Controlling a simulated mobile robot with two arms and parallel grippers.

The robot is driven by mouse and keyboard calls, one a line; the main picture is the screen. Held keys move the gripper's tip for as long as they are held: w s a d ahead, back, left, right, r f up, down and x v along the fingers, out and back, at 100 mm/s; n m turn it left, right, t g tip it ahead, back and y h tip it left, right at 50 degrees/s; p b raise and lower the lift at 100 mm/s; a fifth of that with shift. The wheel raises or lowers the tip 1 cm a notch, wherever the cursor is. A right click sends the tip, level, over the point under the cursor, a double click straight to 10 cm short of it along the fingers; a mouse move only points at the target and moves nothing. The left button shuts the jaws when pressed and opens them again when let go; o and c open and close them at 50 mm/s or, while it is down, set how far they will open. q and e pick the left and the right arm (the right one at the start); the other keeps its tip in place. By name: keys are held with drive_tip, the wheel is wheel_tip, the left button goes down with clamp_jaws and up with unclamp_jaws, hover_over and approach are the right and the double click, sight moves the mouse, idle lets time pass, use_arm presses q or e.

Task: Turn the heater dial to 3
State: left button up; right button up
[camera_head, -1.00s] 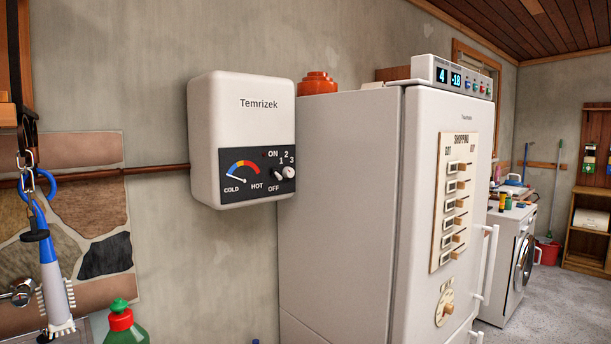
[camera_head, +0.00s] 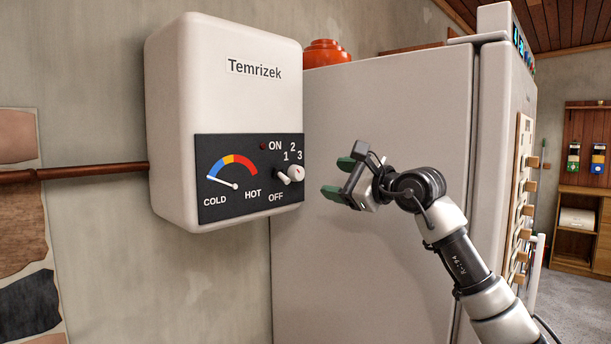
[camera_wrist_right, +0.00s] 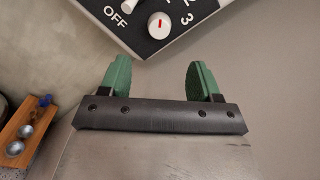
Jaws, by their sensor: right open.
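The heater (camera_head: 222,60) is a white wall box marked Temrizek. Its black panel carries a round white dial (camera_head: 296,173) with a red mark, beside the numbers 1, 2 and 3. A small white lever (camera_head: 284,179) sits left of the dial, between ON and OFF. The gauge needle (camera_head: 222,182) points toward COLD. My right gripper (camera_head: 336,178) is open and empty, right of the dial and apart from it. In the right wrist view the dial (camera_wrist_right: 159,25) lies just beyond the gap between the green fingertips (camera_wrist_right: 158,64). My left gripper is not in view.
A fridge (camera_head: 385,110) stands right of the heater, behind my right arm. An orange pot (camera_head: 325,53) sits on top of it. A reddish-brown pipe (camera_head: 95,172) runs along the wall to the heater's left side. A wooden shelf (camera_head: 583,225) stands far right.

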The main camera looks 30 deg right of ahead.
sight(300, 174)
drive_tip(key=x, duration=0.1)
drive_tip(key=p+x, duration=0.1)
drive_tip(key=x, duration=0.2)
drive_tip(key=shift+w+a+r, duration=0.25)
drive_tip(key=shift+w+a, duration=0.05)
drive_tip(key=shift+a, duration=0.05)
drive_tip(key=p+x, duration=0.1)
drive_tip(key=x, duration=0.3)
drive_tip(key=shift+w+f, duration=0.15)
drive_tip(key=shift+w, duration=0.1)
drive_tip(key=shift+w+a, duration=0.1)
drive_tip(key=shift+w, duration=0.1)
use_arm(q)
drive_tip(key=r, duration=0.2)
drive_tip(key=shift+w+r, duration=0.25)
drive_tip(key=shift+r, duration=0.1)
use_arm(e)
drive_tip(key=shift+c, duration=1)
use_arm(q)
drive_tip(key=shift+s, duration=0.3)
use_arm(e)
drive_tip(key=shift+f, duration=0.1)
drive_tip(key=c, duration=0.7)
